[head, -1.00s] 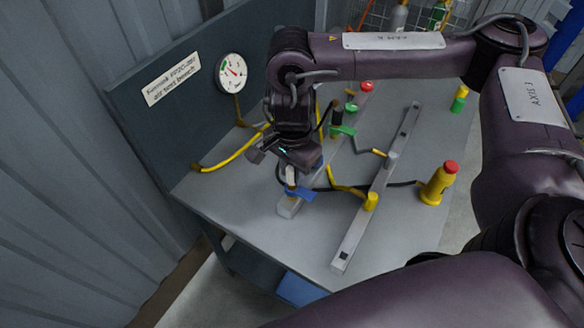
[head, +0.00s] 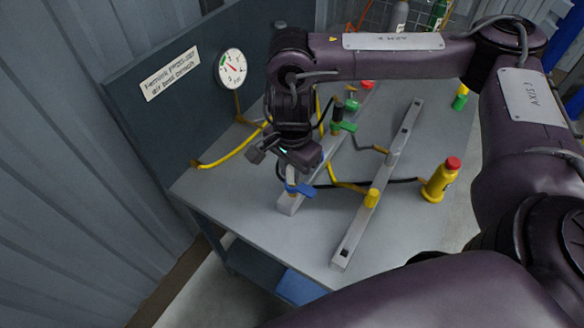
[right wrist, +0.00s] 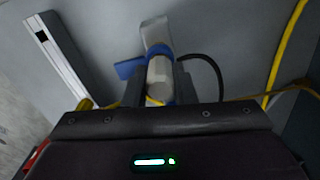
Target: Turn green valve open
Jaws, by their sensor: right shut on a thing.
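The green valve lever (head: 347,127) is on the bench beyond my right gripper, in the middle of the head view. My right gripper (head: 292,172) is apart from it, nearer the front, above the blue valve handle (head: 301,190). In the right wrist view my fingers (right wrist: 158,92) are shut around a pale upright part (right wrist: 160,74) of the blue-handled valve. The blue handle also shows there (right wrist: 128,69). The finger contact is hidden in the head view. My left gripper is not in view.
A pressure gauge (head: 230,69) and a sign (head: 170,74) are on the back panel. A yellow bottle with a red cap (head: 440,179) stands at right. Yellow pipes and dark hoses cross the bench (head: 235,195).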

